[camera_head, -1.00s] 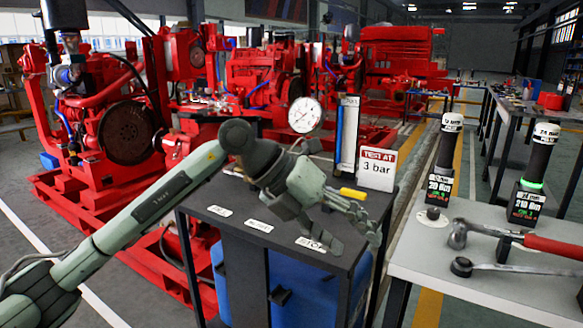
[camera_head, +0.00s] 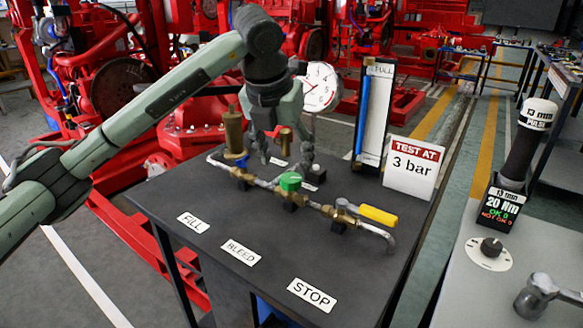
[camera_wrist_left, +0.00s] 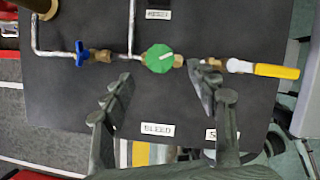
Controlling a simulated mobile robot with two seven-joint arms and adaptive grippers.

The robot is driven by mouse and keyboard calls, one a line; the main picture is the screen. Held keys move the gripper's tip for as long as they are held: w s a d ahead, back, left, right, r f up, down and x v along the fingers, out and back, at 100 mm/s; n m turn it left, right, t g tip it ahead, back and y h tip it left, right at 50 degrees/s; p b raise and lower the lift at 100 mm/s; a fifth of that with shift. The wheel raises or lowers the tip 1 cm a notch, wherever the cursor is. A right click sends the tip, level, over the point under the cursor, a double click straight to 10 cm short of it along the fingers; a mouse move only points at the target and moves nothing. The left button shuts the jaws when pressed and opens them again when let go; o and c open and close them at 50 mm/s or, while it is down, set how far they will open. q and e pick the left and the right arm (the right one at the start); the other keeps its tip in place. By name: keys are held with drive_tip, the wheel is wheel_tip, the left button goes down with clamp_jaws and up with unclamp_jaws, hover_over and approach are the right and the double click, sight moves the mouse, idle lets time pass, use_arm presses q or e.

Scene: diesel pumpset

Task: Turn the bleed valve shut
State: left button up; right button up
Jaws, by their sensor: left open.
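The bleed valve's round green knob (camera_head: 290,181) sits on the middle of a thin pipe line, behind the BLEED label (camera_head: 240,252). My left gripper (camera_head: 284,163) points down just beyond the knob in the head view, open and empty. In the left wrist view, the green knob (camera_wrist_left: 160,58) shows a white mark on top. It lies just ahead of the gap between the open fingertips (camera_wrist_left: 162,80); I cannot tell whether a finger touches it. My right gripper is in neither view.
A blue handle (camera_wrist_left: 81,53) and a yellow lever (camera_head: 379,215) flank the knob on the same pipe. A brass cylinder (camera_head: 233,132), a gauge (camera_head: 319,86), a sight tube (camera_head: 374,115) and a TEST AT 3 bar sign (camera_head: 413,168) stand nearby.

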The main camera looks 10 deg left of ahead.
sight(290, 178)
use_arm(q)
drive_tip(key=x, duration=0.4)
drive_tip(key=shift+f, duration=0.15)
drive_tip(key=shift+w+d+f, duration=0.1)
drive_tip(key=shift+w+f, duration=0.1)
drive_tip(key=shift+f, duration=0.35)
drive_tip(key=shift+w+f, duration=0.1)
drive_tip(key=c, duration=1.2)
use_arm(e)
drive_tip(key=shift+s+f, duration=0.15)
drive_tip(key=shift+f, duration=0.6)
